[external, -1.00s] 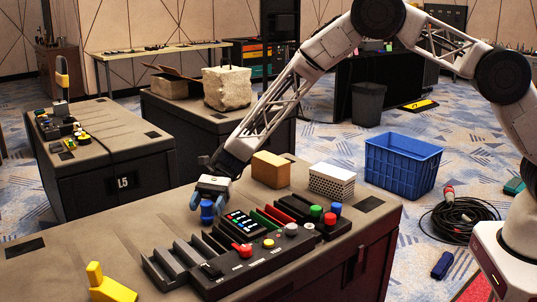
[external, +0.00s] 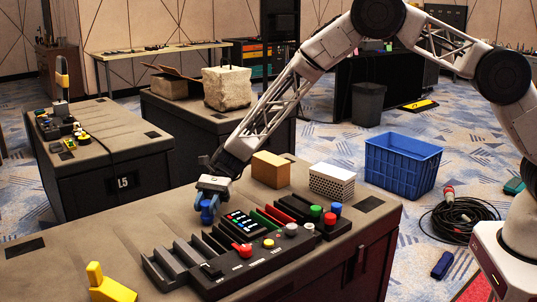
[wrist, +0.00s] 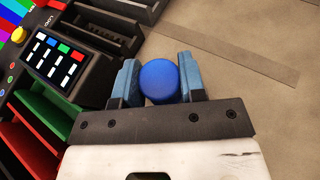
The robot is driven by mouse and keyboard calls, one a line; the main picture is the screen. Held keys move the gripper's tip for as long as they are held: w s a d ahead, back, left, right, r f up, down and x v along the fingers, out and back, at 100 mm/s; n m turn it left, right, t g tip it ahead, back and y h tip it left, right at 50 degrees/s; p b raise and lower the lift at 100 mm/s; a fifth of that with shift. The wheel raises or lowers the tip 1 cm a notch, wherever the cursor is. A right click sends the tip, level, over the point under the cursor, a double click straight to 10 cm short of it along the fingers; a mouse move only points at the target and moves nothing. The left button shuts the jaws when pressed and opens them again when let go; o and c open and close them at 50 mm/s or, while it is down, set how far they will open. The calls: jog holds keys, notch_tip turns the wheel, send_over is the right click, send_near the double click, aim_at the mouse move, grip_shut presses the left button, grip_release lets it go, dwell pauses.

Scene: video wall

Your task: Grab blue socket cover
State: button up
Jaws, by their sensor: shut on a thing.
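The blue socket cover (external: 207,213) is a small round blue piece at the back left end of the control panel. In the wrist view the blue socket cover (wrist: 159,82) shows as a round top between the two blue fingers. My gripper (external: 209,203) points down over it, and in the wrist view my gripper (wrist: 159,80) has a finger against each side of it. It is shut on the cover. The cover's lower part is hidden from the wrist view, and I cannot tell whether it still touches the table.
The black control panel (external: 232,266) with its keypad, slots and coloured knobs stands close to the right. A tan block (external: 270,170) and a white perforated box (external: 332,182) sit behind it. A yellow piece (external: 112,289) lies front left. The table (external: 110,240) left of the gripper is mostly clear.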

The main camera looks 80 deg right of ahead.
aim_at(206, 203)
jog(key=shift+r, duration=0.1)
jog(key=shift+r, duration=4.9)
